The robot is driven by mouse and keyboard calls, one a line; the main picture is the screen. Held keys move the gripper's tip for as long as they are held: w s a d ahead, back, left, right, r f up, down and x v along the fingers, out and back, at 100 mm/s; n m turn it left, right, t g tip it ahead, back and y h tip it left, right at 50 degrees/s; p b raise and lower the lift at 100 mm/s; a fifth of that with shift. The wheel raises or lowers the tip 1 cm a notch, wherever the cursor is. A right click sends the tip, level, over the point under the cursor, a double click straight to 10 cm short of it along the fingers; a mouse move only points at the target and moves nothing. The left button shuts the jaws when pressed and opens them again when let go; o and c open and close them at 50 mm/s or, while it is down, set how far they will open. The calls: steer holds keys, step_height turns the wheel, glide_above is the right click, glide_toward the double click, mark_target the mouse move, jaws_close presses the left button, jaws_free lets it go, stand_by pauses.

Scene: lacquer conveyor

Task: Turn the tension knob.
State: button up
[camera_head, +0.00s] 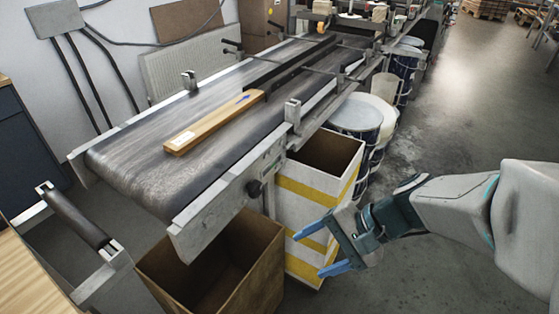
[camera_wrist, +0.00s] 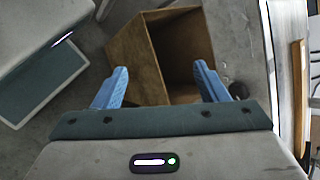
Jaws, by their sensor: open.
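The tension knob (camera_head: 254,188) is a small black knob on the side frame of the conveyor, near its front end. My gripper (camera_head: 309,253) has two blue fingers, spread open and empty. In the head view it is to the right of and lower than the knob, apart from it, in front of the striped box. In the wrist view my open gripper (camera_wrist: 161,70) has the brown box beyond its fingers.
The conveyor belt (camera_head: 130,165) carries a wooden plank (camera_head: 213,122). An open brown box (camera_head: 160,272) stands under its front end. A white box with yellow stripes (camera_head: 310,190) stands beside the conveyor, with drums (camera_head: 357,118) behind. The floor at right (camera_head: 450,110) is clear.

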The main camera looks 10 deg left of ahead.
steer(key=w+a+f+m+t+y+b, duration=0.2)
steer(key=w+a+f+m+y+b, duration=0.2)
steer(key=w+y+b, duration=0.15)
steer(key=m+t+y+b, duration=0.2)
steer(key=m+t+b, duration=0.2)
steer(key=m+t, duration=0.2)
glide_toward(259, 191)
steer(key=b+x, duration=0.1)
steer(key=x, duration=0.8)
steer(key=shift+w+a, duration=0.1)
steer(key=shift+a, duration=0.05)
steer(key=shift+c, duration=0.4)
steer(key=c, duration=0.9)
